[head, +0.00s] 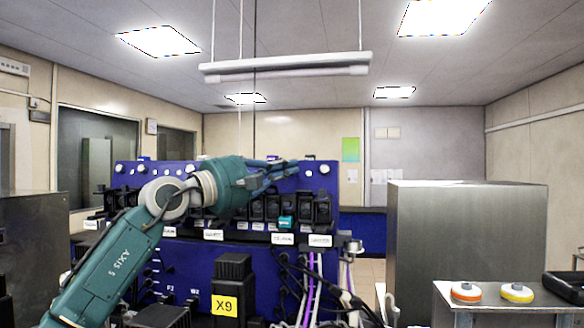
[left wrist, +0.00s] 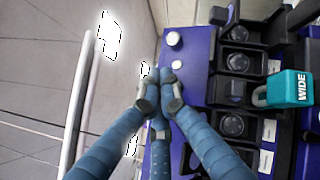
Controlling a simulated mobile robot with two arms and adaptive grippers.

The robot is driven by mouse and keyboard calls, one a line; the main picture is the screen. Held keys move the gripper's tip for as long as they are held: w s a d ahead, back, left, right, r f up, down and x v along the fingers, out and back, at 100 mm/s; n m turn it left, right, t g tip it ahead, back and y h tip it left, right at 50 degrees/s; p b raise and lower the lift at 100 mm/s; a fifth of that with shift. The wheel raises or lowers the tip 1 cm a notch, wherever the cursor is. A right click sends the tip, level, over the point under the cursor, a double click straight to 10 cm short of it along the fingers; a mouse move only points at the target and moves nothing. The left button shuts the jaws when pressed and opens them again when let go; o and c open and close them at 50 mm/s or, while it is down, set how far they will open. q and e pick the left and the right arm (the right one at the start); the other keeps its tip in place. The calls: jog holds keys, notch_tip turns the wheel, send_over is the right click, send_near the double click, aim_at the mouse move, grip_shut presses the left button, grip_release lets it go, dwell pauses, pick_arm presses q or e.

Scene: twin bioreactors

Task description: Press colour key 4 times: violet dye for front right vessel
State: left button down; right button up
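My left gripper (head: 288,168) is raised in front of the upper part of the blue panel (head: 338,262). In the left wrist view its blue fingers (left wrist: 160,88) come together, their tips close to one another, with nothing between them. Beside the tips are a white round knob (left wrist: 173,38) and a smaller white knob (left wrist: 177,64) on the panel; contact cannot be judged. I cannot tell which control is the colour key. Violet tubing (head: 311,285) hangs at the panel's lower right. The front right vessel cannot be made out. My right gripper is not in view.
A row of black modules (head: 322,208) crosses the panel, with a teal lock marked WIDE (left wrist: 290,89). A yellow X9 tag (head: 225,303) is in front. A large metal cabinet (head: 465,240) stands right, beside a bench (head: 450,300) with orange (head: 466,292) and yellow (head: 516,292) round items.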

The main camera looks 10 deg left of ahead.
pick_arm(q)
jog(key=shift+w, duration=0.3)
jog(key=shift+w+f+p, duration=0.15)
jog(key=shift+w+p, duration=0.35)
jog(key=shift+p, duration=0.15)
jog(key=shift+s+b, duration=0.85)
jog(key=shift+s+r+b, duration=0.25)
jog(key=shift+s+b, duration=0.05)
jog(key=shift+s, duration=0.3)
jog(key=shift+s+r, duration=0.15)
jog(key=shift+s, duration=0.05)
jog(key=shift+w, duration=0.1)
